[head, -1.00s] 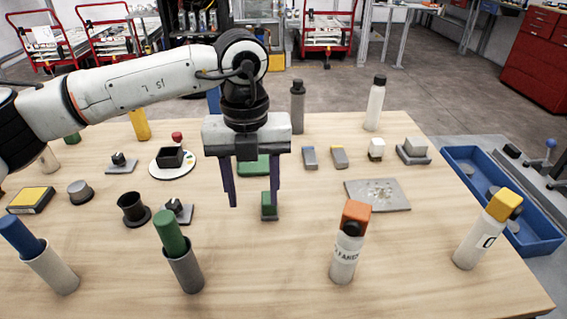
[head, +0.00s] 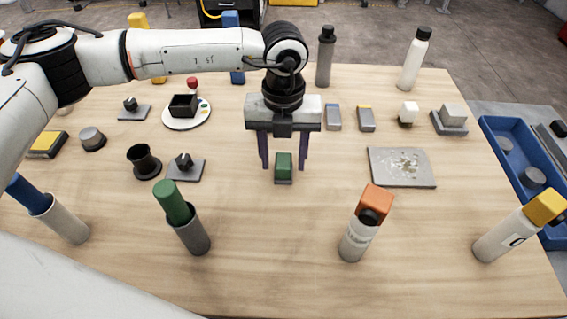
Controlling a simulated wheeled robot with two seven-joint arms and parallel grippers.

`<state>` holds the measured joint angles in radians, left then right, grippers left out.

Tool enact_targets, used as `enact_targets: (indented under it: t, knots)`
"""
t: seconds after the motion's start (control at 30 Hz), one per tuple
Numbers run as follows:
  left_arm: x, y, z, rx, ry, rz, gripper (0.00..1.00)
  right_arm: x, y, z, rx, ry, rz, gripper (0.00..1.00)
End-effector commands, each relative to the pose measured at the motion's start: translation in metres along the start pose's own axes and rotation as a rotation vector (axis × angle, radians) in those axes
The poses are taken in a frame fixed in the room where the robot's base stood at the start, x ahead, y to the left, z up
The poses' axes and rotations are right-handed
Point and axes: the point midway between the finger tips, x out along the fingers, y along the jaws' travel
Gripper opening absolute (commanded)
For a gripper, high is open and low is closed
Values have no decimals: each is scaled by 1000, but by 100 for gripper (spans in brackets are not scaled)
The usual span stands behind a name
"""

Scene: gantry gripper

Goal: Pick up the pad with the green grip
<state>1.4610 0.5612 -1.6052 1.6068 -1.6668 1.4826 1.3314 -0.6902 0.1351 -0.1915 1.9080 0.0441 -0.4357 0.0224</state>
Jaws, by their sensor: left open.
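The pad with the green grip (head: 284,163) stands on the wooden table near the middle of the head view. It has a green block on top and a thin grey base below. My left gripper (head: 283,168) is open and empty, pointing down. One dark finger shows on each side of the green grip, with a gap on both sides. How far the fingertips are above the table is hard to tell. My right gripper is out of view.
A grey speckled plate (head: 402,178) lies to the right. An orange-capped bottle (head: 356,242) and a green-topped grey cylinder (head: 192,238) stand in front. A black cup (head: 144,164) and a small knobbed plate (head: 186,172) are to the left. Bare table lies in front of the pad.

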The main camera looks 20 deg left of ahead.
Motion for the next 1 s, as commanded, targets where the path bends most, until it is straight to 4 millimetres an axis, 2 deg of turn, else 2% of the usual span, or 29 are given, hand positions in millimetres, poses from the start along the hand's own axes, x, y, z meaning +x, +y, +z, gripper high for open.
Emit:
enact_targets:
  t: [0.13,0.37,0.63,0.87,1.0]
  knots:
    - [13,0,0,0,1,0,48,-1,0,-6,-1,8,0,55]
    - [15,0,0,0,-1,-1,48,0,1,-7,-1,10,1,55]
    - [14,0,0,0,0,-1,5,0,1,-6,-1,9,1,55]
    - [14,0,1,-1,-1,-1,4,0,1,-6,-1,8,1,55]
    - [2,0,2,-1,-3,-3,4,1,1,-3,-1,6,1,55]
